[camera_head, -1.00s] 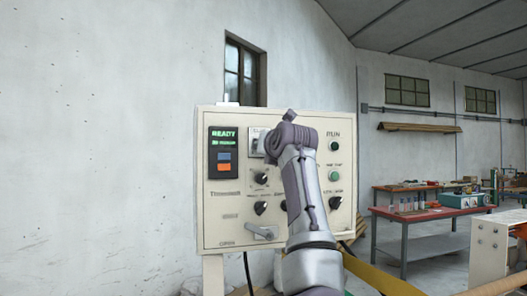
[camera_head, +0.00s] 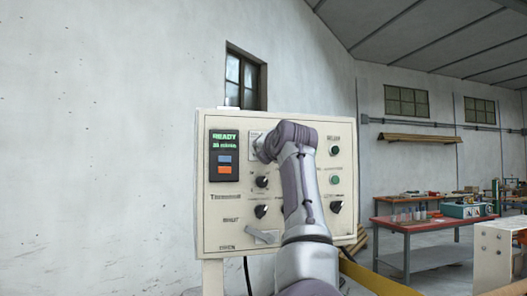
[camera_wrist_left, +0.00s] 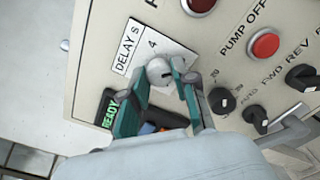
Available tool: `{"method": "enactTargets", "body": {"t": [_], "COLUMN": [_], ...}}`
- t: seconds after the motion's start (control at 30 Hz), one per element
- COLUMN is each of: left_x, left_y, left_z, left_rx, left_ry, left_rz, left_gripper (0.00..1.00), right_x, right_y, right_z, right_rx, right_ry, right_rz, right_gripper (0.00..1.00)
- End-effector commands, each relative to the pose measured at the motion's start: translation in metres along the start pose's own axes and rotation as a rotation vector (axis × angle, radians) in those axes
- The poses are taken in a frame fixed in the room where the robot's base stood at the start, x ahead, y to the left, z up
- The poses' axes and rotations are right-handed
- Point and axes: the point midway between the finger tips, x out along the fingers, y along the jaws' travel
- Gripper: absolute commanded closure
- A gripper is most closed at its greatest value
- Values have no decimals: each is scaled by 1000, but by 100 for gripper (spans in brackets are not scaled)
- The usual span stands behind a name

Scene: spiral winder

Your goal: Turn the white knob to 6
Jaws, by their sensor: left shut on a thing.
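The white knob (camera_wrist_left: 157,69) shows in the left wrist view on a white plate (camera_wrist_left: 150,45) marked DELAY S, with a 4 beside the knob. Its pointer direction is hard to make out. My left gripper (camera_wrist_left: 158,77) has its teal fingers on both sides of the knob, shut on it. In the head view my left arm covers the knob and gripper. Part of the white plate (camera_head: 255,139) shows at the arm's left. The control panel (camera_head: 222,218) stands upright. My right gripper is in neither view.
The READY display (camera_head: 224,143) is left of my arm. Black knobs (camera_head: 262,181) and a grey lever (camera_head: 261,236) sit lower on the panel. The wrist view shows a red button (camera_wrist_left: 264,46) close by. A red-topped bench (camera_head: 420,219) stands farther right.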

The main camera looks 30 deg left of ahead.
Motion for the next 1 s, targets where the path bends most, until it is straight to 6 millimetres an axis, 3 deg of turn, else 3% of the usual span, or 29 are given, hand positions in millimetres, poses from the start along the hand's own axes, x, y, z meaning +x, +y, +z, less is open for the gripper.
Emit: {"method": "enactTargets", "body": {"t": [0.47, 0.5, 0.6, 1.0], "left_x": [-1, -1, -1, -5], "left_y": [5, 5, 4, 0], "left_z": [3, 3, 2, 2], "left_rx": [10, 10, 10, 10], "left_ry": [-8, -8, -6, -4], "left_rz": [9, 9, 7, 2], "left_gripper": [100, 65, 48, 46], "right_x": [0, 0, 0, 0], "right_y": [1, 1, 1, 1], "right_z": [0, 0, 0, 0], "right_rx": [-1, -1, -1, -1], "right_ry": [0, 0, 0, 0], "right_rz": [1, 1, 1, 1], "right_gripper": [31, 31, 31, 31]}}
